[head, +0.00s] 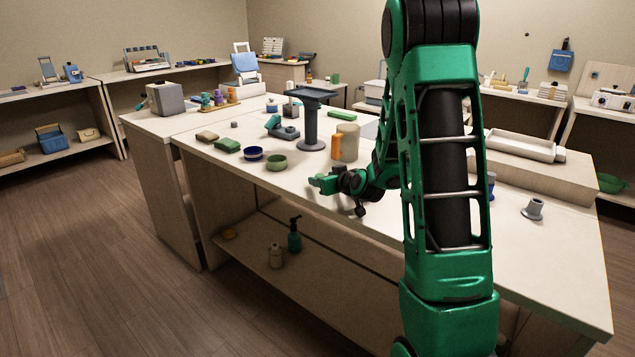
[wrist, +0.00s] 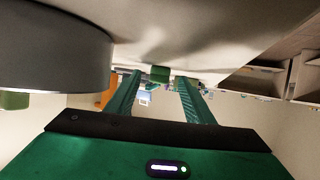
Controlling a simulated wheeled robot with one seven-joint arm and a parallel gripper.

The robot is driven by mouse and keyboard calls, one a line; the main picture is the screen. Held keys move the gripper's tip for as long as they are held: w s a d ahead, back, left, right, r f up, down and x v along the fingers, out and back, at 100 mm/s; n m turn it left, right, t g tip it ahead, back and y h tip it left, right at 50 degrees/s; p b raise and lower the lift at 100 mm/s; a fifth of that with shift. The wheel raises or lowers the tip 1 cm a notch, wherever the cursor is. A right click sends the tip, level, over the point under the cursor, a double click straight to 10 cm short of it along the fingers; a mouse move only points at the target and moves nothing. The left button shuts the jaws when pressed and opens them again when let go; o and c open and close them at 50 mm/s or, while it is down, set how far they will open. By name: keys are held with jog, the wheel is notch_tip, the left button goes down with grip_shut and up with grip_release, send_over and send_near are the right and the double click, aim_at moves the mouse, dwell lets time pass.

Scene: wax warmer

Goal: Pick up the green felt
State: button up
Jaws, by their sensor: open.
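A flat dark green pad, which looks like the green felt (head: 227,145), lies on the near left of the table, next to a brown block. My gripper (head: 316,183) is low at the table's front edge, open and apart from the pad, which lies to its left and farther back. In the wrist view, which seems upside down, my open fingers (wrist: 159,84) reach forward with nothing held. A small green thing (wrist: 160,74) shows beyond and between the fingertips; it is likely the pad, but I cannot be sure.
A green bowl (head: 276,163) and a blue bowl (head: 253,153) stand between my gripper and the pad. A dark post stand (head: 311,125), an orange cylinder (head: 336,147) and a beige cylinder (head: 349,140) stand behind my gripper. Another green bar (head: 341,115) lies farther back.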

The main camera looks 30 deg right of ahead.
jog(key=shift+w+d+f, duration=0.1)
jog(key=shift+w+f, duration=0.2)
jog(key=shift+w, duration=0.3)
jog(key=c, duration=1.1)
jog(key=shift+r, duration=0.15)
